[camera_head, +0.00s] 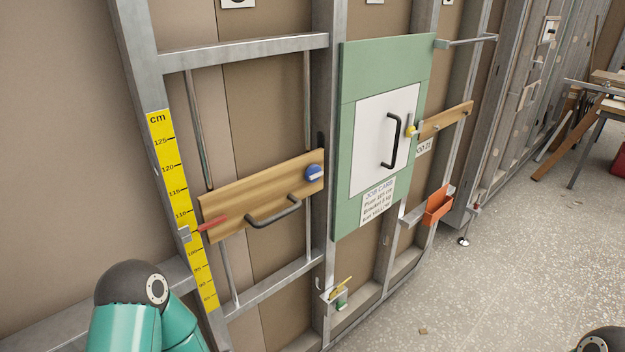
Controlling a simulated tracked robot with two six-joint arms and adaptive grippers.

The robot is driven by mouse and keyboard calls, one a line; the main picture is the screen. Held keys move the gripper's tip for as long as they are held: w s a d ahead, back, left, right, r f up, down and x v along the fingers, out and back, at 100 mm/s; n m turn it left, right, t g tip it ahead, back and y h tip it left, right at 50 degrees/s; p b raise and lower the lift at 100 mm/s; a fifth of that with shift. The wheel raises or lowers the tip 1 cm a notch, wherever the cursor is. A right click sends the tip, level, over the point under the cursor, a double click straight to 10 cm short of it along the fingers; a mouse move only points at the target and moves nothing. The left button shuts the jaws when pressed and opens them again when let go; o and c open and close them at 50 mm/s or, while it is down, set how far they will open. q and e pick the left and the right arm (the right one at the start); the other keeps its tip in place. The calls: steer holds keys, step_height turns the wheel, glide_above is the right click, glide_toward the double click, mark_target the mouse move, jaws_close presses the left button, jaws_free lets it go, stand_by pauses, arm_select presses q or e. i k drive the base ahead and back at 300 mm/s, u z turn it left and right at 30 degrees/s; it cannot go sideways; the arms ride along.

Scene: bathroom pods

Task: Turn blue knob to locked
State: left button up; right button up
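The blue knob (314,172) sits at the right end of a wooden board (238,194) fixed across the metal frame. It shows a pale band across its front; I cannot read any locked or unlocked marking beside it. A black handle (273,214) is on the same board, left of and below the knob. A red pointer (214,222) sticks out at the board's left end by a yellow ruler. Teal links of my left arm show at the bottom left, well away from the knob. A dark piece of my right arm shows at the bottom right corner. Neither gripper is visible.
A green panel (348,130) with a white door (372,148), black handle and yellow knob (409,131) stands right of the board. A job card (377,201) hangs below the door. An orange bin (438,204) is further right. The speckled floor (500,270) is mostly clear.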

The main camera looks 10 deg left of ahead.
mark_target(314, 172)
steer(key=z, duration=1.2)
steer(key=i, duration=0.15)
steer(key=u, duration=2.9)
steer(key=k, duration=0.95)
steer(key=z, duration=0.5)
steer(key=i, duration=1)
steer(key=z, duration=0.15)
